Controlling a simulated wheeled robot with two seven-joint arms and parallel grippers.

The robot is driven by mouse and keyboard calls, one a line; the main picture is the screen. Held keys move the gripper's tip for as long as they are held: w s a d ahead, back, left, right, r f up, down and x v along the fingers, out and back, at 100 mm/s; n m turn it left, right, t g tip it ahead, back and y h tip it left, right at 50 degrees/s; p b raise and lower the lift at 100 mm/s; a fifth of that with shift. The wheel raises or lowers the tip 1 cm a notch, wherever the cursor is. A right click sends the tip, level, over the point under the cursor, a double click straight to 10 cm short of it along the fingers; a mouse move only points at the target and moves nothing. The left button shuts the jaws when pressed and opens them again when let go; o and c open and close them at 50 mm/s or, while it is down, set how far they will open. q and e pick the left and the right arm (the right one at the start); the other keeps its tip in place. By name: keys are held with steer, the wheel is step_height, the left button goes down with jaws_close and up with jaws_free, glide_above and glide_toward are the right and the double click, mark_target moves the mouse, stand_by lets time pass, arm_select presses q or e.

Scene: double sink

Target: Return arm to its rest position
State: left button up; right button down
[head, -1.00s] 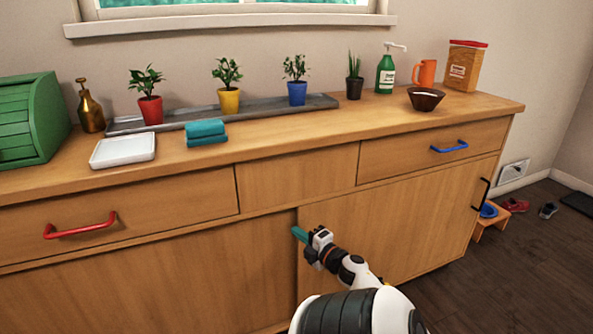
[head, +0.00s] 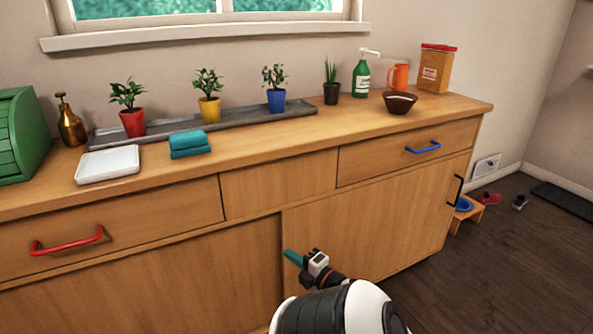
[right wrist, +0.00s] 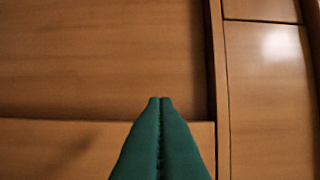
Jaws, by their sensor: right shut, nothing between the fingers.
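My right gripper (head: 291,256) has green fingers and is in front of the wooden cabinet (head: 380,220), near the edge where the two lower doors meet. In the right wrist view its fingers (right wrist: 160,102) are pressed together with nothing between them. Wood panels fill the view beyond the fingertips. My right arm comes up from the bottom of the head view, its white and dark links covering part of the cabinet front. My left gripper is in no view.
The counter holds a white tray (head: 107,165), teal cloths (head: 189,144), several potted plants, a green bottle (head: 361,77) and a brown bowl (head: 399,103). Red (head: 67,243), blue (head: 423,148) and black (head: 455,190) handles stick out from the cabinet. Open floor (head: 490,270) lies to the right.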

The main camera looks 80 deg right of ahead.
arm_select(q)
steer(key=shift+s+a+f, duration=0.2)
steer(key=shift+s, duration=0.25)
arm_select(e)
steer(key=shift+s+a, duration=0.35)
steer(key=shift+s, duration=0.2)
